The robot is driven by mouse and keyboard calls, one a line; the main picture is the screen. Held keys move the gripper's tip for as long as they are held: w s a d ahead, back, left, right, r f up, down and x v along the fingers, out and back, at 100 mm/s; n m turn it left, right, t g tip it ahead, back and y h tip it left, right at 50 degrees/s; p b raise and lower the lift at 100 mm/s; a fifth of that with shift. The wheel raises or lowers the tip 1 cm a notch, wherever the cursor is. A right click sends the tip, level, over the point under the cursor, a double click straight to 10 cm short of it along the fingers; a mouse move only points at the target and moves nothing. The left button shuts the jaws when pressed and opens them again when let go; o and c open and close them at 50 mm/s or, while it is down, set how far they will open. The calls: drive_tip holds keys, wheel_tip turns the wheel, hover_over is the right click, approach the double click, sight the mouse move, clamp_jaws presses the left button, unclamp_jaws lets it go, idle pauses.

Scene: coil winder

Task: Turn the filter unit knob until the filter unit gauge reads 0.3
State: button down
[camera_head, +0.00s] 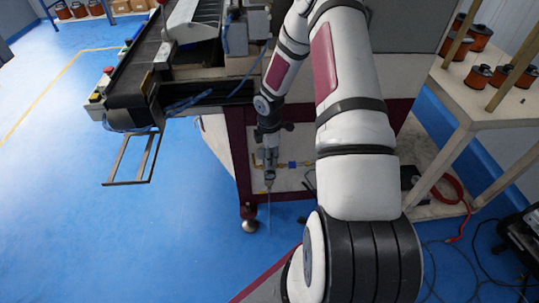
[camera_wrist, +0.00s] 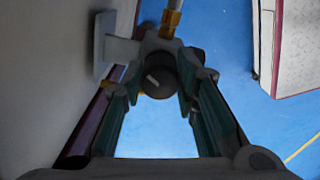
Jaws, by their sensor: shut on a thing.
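The filter unit knob (camera_wrist: 160,76) is dark and round with a pale mark on its face, in the upper middle of the wrist view. My gripper (camera_wrist: 161,86) has its two green-sided fingers closed on the knob, one on each side. The grey filter unit body (camera_wrist: 154,43) shows just behind the knob, with a flat grey bracket to its left and a brass fitting above. In the head view, my gripper (camera_head: 268,152) is low in front of the machine's lower panel, and its fingers are too small to make out. I cannot make out the gauge or its reading in either view.
The machine's lower panel (camera_head: 295,180) has brass and blue pipe fittings beside the filter unit. A conveyor (camera_head: 130,85) extends to the upper left. A shelf with copper coils (camera_head: 475,80) stands at right, with a red hose below. The blue floor is clear at left.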

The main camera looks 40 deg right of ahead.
idle(0.4)
drive_tip(key=c, duration=1.2)
unclamp_jaws()
drive_tip(key=shift+c, duration=0.2)
drive_tip(key=shift+r, duration=0.1)
wheel_tip(320, 180, up, 12)
